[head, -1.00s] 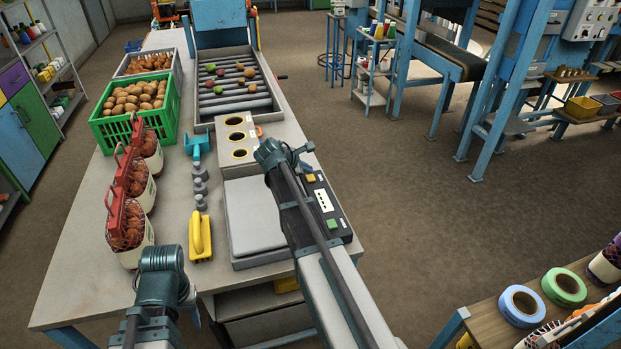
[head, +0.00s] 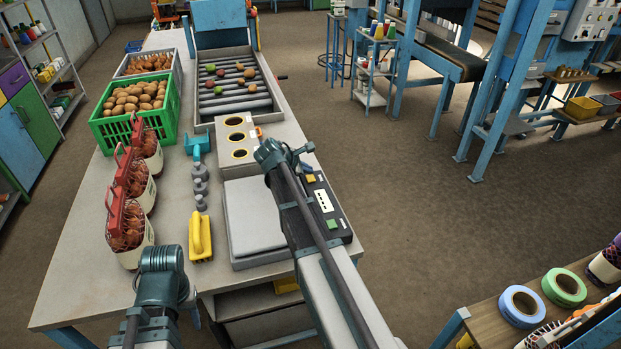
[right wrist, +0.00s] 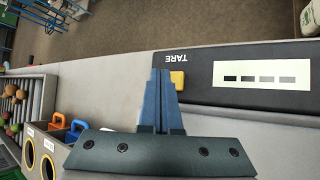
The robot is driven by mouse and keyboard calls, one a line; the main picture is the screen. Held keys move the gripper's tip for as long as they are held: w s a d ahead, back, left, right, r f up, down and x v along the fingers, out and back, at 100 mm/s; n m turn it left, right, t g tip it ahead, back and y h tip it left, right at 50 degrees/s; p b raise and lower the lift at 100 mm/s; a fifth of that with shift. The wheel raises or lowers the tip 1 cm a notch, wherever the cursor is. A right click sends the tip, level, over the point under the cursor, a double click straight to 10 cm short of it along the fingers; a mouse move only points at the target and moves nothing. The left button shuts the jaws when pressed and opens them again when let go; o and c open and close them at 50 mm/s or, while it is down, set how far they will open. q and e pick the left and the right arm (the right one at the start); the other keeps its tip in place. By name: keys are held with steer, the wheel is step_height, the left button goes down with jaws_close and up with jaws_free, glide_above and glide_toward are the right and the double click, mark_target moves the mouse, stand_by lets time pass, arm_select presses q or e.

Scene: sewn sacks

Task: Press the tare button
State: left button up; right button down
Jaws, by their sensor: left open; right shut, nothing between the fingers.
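The yellow tare button (head: 311,178) sits on the scale's black control panel (head: 343,232). In the right wrist view the button (right wrist: 178,80) is beside the word TARE. My right gripper (head: 306,163) is shut and empty over the panel's far end. In the right wrist view its fingertips (right wrist: 162,72) are just left of the button and overlap its edge; I cannot tell whether they touch it. My left gripper (head: 163,272) is at the table's near edge, open; its fingers are hard to make out.
The scale's grey platform (head: 252,218) is empty. A yellow-handled tool (head: 200,237) and red-handled sacks (head: 128,235) stand left of it. A green crate of potatoes (head: 135,105) and a roller tray (head: 235,85) are further back. My right forearm crosses in front of the scale.

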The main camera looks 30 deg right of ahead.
mark_target(308, 179)
steer(key=shift+f, duration=0.1)
stand_by(0.4)
steer(key=shift+f+b, duration=0.3)
steer(key=shift+b, duration=0.15)
steer(key=shift+f+b, duration=0.45)
stand_by(0.5)
steer(key=shift+r, duration=0.15)
steer(key=shift+r+p, duration=0.7)
steer(key=shift+p, duration=0.2)
step_height(308, 179, up, 5)
steer(key=p, duration=0.5)
steer(key=shift+r, duration=0.1)
stand_by(0.7)
